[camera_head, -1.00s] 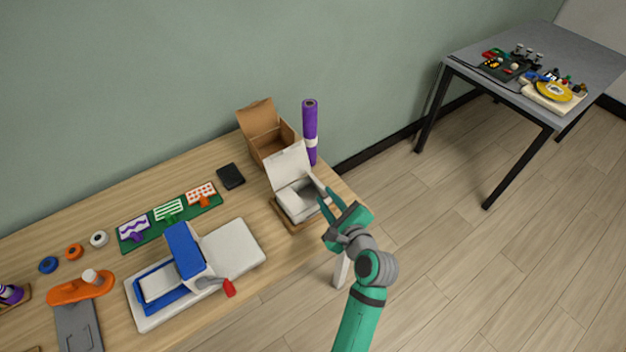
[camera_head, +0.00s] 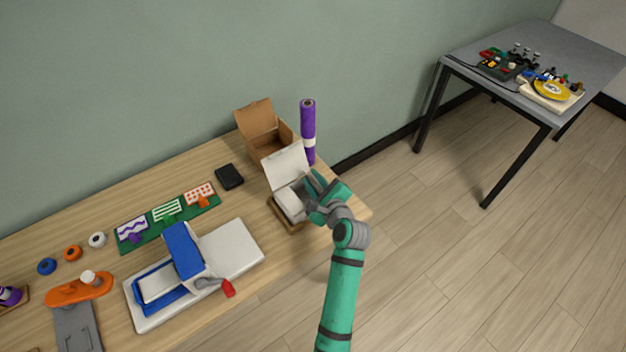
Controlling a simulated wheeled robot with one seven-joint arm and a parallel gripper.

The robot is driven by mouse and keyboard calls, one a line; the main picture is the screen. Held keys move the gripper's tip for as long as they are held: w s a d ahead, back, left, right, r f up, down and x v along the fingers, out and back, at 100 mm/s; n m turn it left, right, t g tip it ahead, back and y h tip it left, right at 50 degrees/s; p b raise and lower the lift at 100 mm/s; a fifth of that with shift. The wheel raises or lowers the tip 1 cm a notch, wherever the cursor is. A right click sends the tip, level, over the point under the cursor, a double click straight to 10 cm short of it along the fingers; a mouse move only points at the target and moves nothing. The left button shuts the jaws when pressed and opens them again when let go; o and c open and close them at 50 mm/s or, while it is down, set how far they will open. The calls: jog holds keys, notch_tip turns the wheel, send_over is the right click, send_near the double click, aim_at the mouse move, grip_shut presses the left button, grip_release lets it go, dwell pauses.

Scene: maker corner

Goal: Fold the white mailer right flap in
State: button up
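The white mailer (camera_head: 288,168) sits on a wooden tray (camera_head: 281,216) near the right end of the workbench, with its lid standing up at the back. My gripper (camera_head: 309,190) is at the mailer's right side, over the area of its right flap. The gripper and wrist hide most of that side, so I cannot tell how the right flap stands or whether the fingers touch it. The finger gap is too small and covered to read.
A brown open carton (camera_head: 266,138) and an upright purple roll (camera_head: 308,130) stand just behind the mailer. A black box (camera_head: 229,176) lies to the left. A blue and white press (camera_head: 185,255) with a red-tipped handle stands at front left.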

grip_shut()
jog(key=shift+a+f, duration=0.1)
jog(key=shift+s+a+f+n+t+h, duration=0.15)
jog(key=shift+f+n+t, duration=0.15)
jog(key=shift+n, duration=0.3)
jog(key=shift+s+a+f+n+t+h, duration=0.15)
jog(key=shift+n+t, duration=0.15)
jog(key=shift+n, duration=0.3)
jog(key=shift+s+a+f+n+t+h, duration=0.15)
jog(key=shift+f+n+t+h, duration=0.2)
jog(key=shift+n+t, duration=0.45)
jog(key=shift+f+n, duration=0.1)
jog(key=shift+n, duration=0.2)
grip_release()
